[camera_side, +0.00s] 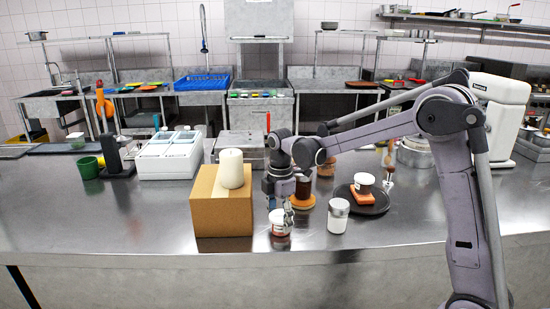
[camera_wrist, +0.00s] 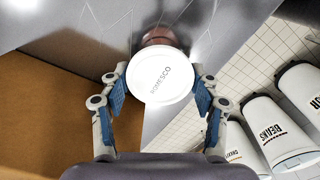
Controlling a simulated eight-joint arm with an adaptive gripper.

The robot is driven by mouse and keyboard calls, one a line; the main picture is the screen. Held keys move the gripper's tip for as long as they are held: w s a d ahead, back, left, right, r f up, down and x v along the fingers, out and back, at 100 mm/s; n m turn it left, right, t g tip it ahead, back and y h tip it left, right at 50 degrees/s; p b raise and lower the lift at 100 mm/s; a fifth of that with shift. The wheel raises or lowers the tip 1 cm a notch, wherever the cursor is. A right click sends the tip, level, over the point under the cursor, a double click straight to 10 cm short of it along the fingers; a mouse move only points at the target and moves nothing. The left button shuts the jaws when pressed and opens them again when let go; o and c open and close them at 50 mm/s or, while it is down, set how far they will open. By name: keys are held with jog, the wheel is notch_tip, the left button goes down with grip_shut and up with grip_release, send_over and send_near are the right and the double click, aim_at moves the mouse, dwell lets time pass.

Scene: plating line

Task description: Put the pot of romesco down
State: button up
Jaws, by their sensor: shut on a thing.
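The pot of romesco (camera_side: 279,226) is a small reddish jar with a pale label, low at the counter's front, just right of the cardboard box. The pot looks upright. Its base is at or very near the steel counter (camera_side: 400,225); I cannot tell whether it touches.
The cardboard box (camera_side: 222,214) with a white cylinder (camera_side: 232,168) on top stands close at left. The counter's front strip is clear.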

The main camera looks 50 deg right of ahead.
jog(key=shift+f, duration=0.15)
jog(key=o, duration=1.2)
